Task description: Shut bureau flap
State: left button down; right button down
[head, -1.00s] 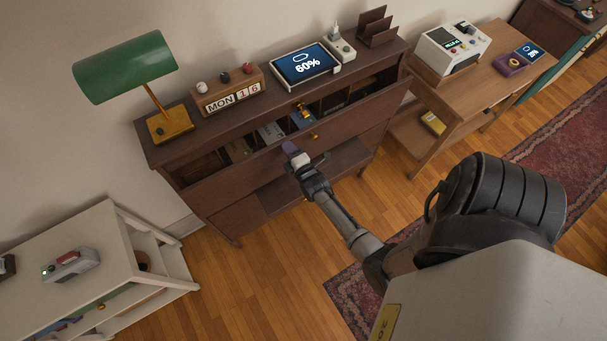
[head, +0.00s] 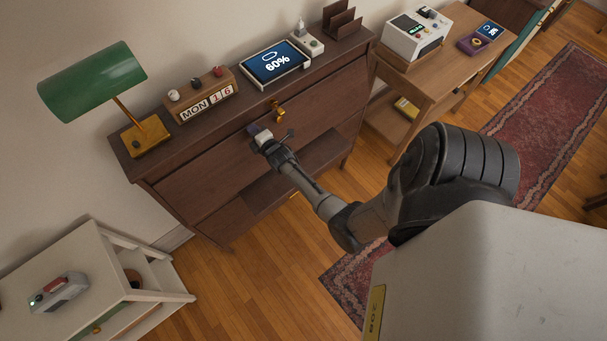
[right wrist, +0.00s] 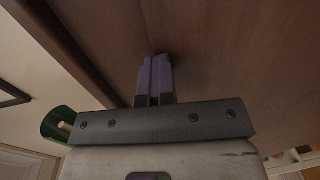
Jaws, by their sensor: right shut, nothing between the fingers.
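The dark brown bureau (head: 127,153) stands against the wall in the head view. Its flap (head: 212,164) is up against the front and looks closed, with no open compartments showing. A brass knob (head: 279,113) sits near the flap's upper edge. My right gripper (head: 256,131) is shut and empty, with its tips at the flap's outer face, left of the knob. In the right wrist view the shut purple fingers (right wrist: 154,76) point at the brown wood of the flap (right wrist: 235,45) and appear to touch it. My left gripper is out of view.
On the bureau top are a green lamp (head: 95,82), a calendar block (head: 203,105), a tablet showing 60% (head: 275,65) and a brown letter rack (head: 342,20). A pale cabinet (head: 60,255) stands at lower left, a wooden side table (head: 420,85) at right.

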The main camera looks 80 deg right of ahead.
jog(key=shift+s+f, duration=0.1)
jog(key=shift+f, duration=0.25)
jog(key=s+a+r+p, duration=0.1)
jog(key=s+a+r, duration=0.1)
jog(key=s+a, duration=0.2)
jog(key=s+a+r+p, duration=0.2)
jog(key=s+a+r, duration=0.1)
jog(key=s, duration=0.3)
jog(key=shift+s+a+r, duration=0.25)
jog(key=shift+a, duration=0.15)
